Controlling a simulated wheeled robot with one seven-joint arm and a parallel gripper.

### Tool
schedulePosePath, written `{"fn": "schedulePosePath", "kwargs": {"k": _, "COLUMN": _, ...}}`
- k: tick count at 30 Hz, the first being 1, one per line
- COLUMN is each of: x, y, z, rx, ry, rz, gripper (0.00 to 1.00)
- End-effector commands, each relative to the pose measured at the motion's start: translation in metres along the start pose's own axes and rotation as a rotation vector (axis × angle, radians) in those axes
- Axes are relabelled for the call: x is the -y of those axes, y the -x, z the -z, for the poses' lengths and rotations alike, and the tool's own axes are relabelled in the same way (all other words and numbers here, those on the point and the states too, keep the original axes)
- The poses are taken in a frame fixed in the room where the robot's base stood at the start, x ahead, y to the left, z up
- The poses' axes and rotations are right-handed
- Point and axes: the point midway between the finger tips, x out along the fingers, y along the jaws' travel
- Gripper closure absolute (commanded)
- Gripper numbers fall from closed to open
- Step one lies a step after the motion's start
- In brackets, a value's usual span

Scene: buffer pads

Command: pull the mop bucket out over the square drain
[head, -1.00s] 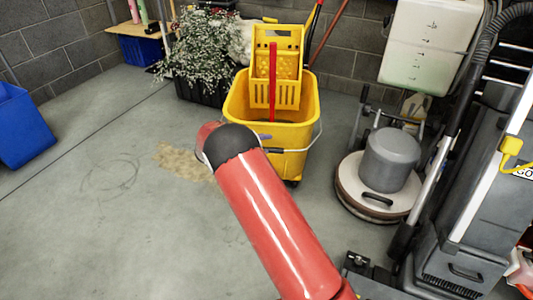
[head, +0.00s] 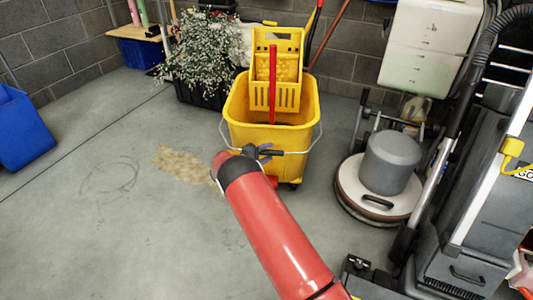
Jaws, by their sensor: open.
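The yellow mop bucket (head: 240,133) stands upright on the floor at the centre, with a yellow wringer (head: 264,94) and its red lever on top. Its wire handle (head: 317,140) hangs down across the front, with a dark grip (head: 292,153) in the middle. My gripper (head: 268,153) is open at the front of the bucket, right by the handle's grip. I cannot tell whether it touches the handle. My red arm hides part of the floor and the bucket's lower left. I cannot make out a square drain.
A grey floor machine (head: 386,170) stands close on the right, with a larger grey machine (head: 465,230) beyond it. A potted plant (head: 207,50) is behind left, and a blue bin (head: 20,127) at far left. The left floor is open, with a tan stain (head: 182,163) and a faint ring mark.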

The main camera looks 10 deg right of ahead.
Motion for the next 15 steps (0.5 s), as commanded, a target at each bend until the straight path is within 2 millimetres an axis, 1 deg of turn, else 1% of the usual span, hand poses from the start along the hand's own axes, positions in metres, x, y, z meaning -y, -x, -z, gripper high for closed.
{"fn": "schedulePosePath", "kwargs": {"k": 6, "x": -0.0001, "y": -0.0009, "z": 0.0000, "rx": 0.000, "ry": 0.000, "rz": 0.000, "gripper": 0.57}}
{"fn": "schedulePosePath", "kwargs": {"k": 7, "x": -0.0001, "y": -0.0009, "z": 0.0000, "rx": 0.000, "ry": 0.000, "rz": 0.000, "gripper": 0.58}}
{"fn": "schedulePosePath", "kwargs": {"k": 15, "x": -0.0002, "y": -0.0008, "z": -0.0002, "rx": 0.000, "ry": 0.000, "rz": 0.000, "gripper": 0.93}}
